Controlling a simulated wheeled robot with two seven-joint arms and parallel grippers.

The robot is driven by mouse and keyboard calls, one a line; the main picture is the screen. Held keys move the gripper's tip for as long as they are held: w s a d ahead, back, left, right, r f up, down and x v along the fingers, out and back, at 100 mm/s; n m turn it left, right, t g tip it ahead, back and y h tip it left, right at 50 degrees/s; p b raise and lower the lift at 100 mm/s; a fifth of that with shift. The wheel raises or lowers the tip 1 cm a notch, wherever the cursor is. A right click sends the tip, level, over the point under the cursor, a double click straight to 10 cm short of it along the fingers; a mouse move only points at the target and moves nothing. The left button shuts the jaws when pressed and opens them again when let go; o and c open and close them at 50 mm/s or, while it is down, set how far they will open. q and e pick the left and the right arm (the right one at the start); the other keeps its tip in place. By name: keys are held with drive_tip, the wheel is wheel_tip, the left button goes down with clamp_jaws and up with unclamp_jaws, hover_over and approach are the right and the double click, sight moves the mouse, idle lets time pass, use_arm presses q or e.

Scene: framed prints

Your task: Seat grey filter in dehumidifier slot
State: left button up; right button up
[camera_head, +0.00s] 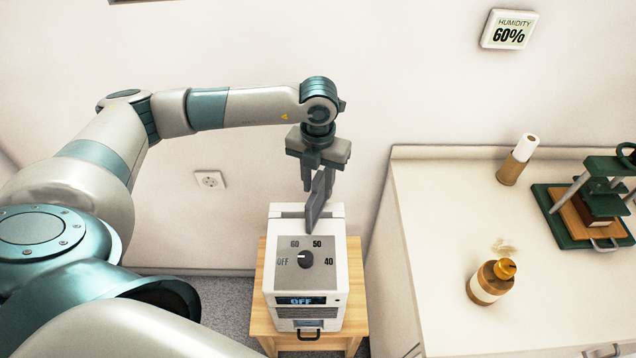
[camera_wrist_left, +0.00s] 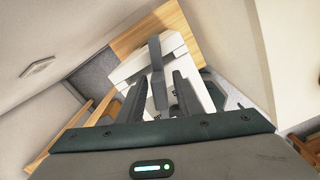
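The grey filter (camera_head: 317,203) is a thin dark plate, seen nearly edge-on and slightly tilted, between the fingers of my left gripper (camera_head: 318,182). The fingers sit on either side of it; their contact is hard to make out. It also shows in the left wrist view (camera_wrist_left: 156,62), between the two dark fingers (camera_wrist_left: 158,95). The white dehumidifier (camera_head: 340,262) stands below, with a dial and a display reading OFF. Its slot (camera_head: 290,213) appears as a grey band at the top rear. The filter lies across this band, its lower end overlapping the dial panel. My right gripper is out of view.
The dehumidifier stands on a small wooden stand (camera_head: 359,300). To the right, a white counter (camera_head: 425,240) holds an amber bottle (camera_head: 490,283), a brown-and-white cylinder (camera_head: 517,160) and a green press (camera_head: 560,215). A wall display (camera_head: 509,30) reads humidity 60%.

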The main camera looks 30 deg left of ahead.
use_arm(q)
drive_tip(key=shift+r+p, duration=0.5)
drive_tip(key=shift+r, duration=0.1)
drive_tip(key=shift+r+b, duration=0.25)
drive_tip(key=shift+b, duration=0.1)
wheel_tip(320, 180, up, 10)
drive_tip(key=b, duration=0.3)
drive_tip(key=shift+b, duration=0.4)
drive_tip(key=shift+r, duration=0.7)
